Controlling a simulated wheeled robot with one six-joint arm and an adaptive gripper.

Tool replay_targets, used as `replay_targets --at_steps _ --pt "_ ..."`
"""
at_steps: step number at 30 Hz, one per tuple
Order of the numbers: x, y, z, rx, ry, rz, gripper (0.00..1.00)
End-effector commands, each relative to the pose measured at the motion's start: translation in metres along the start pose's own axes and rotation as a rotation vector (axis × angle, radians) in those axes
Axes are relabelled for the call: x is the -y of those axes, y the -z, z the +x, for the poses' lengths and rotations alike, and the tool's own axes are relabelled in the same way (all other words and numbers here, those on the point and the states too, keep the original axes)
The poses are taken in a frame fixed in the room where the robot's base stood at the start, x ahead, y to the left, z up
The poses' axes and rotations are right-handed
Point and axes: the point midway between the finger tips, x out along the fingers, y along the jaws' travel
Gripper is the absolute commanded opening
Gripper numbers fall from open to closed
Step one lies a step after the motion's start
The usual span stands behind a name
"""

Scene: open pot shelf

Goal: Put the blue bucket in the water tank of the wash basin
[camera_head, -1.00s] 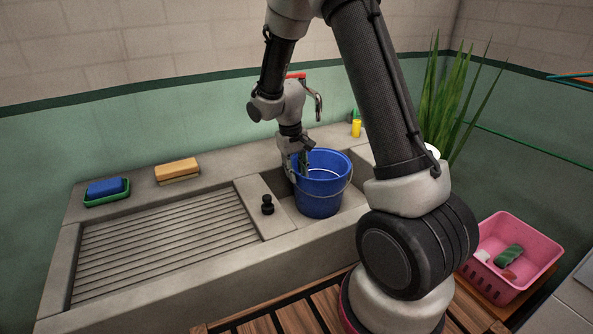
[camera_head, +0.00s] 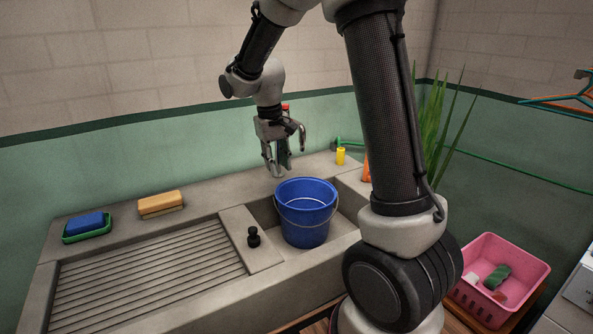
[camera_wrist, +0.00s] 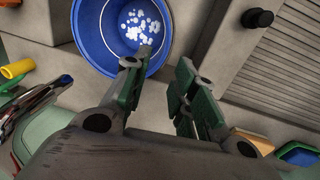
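The blue bucket (camera_head: 305,215) stands upright inside the water tank (camera_head: 345,226) of the concrete wash basin, to the right of the ribbed washboard. In the wrist view the bucket (camera_wrist: 90,45) shows from above, with white foam or bubbles inside it. My gripper (camera_head: 279,172) is open and empty, above and just behind the bucket's rim in the head view. In the wrist view its two green-padded fingers (camera_wrist: 152,88) are apart with nothing between them.
The ribbed washboard (camera_head: 150,275) fills the basin's left. A black stopper (camera_head: 254,238) stands on the divider. A pink basket (camera_head: 505,270) is at right.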

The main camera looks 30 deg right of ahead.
Motion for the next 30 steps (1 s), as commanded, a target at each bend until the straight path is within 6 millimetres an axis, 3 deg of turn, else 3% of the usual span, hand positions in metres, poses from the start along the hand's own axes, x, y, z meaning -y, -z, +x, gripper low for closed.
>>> replay_targets --at_steps 5,9,15,18,23,30 --pt "-0.020 -0.050 -0.053 -0.077 0.029 0.021 0.27" --pt "-0.037 -0.117 -0.093 -0.163 0.061 0.040 0.27" --pt "-0.046 -0.208 -0.114 -0.280 0.097 0.054 0.27" --pt "-0.046 -0.238 -0.114 -0.323 0.107 0.058 0.27" --pt "-0.045 -0.263 -0.110 -0.359 0.115 0.059 0.27" --pt "-0.045 -0.267 -0.109 -0.363 0.116 0.058 0.27"
